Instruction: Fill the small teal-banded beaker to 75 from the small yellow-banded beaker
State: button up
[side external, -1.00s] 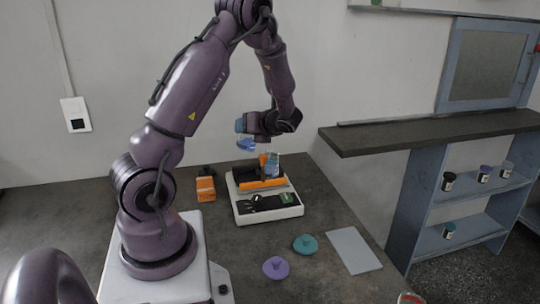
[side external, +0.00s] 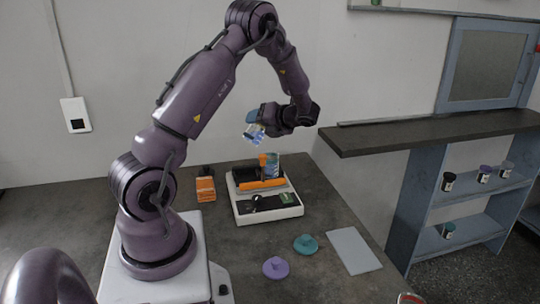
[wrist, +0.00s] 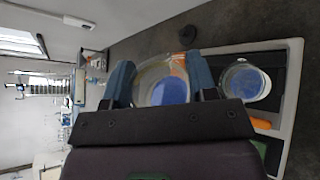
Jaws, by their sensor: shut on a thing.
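The teal-banded beaker (side external: 273,164) stands upright on the back of the white device (side external: 287,214), below and right of the held beaker. In the wrist view it is right of my gripper (wrist: 245,80) and shows blue inside. Its fill level cannot be read.
An orange bar (side external: 262,184) lies across the device's black top. An orange block (side external: 205,188) stands to its left. A purple lid (side external: 276,267), a teal lid (side external: 305,244) and a grey mat (side external: 353,250) lie in front. Shelves with small jars are at right.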

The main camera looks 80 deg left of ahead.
jog(key=shift+w+a+f+m+g, duration=0.1)
jog(key=shift+w+f+m+g, duration=0.05)
jog(key=shift+f+m+g, duration=0.15)
dwell(1.1)
jog(key=shift+w+r+m+g, duration=0.15)
jog(key=shift+m+g, duration=0.25)
jog(key=shift+m, duration=0.2)
dwell(1.9)
jog(key=shift+w+a+f+m+g, duration=0.15)
jog(key=shift+f+m+g, duration=0.25)
jog(key=shift+f+m, duration=0.35)
dwell(2.7)
jog(key=shift+r+n, duration=0.35)
jog(key=shift+r, duration=0.15)
jog(key=n+t, duration=0.2)
jog(key=shift+s+d+r+n, duration=0.2)
jog(key=shift+s+r+n, duration=0.1)
jog(key=shift+s+r, duration=0.1)
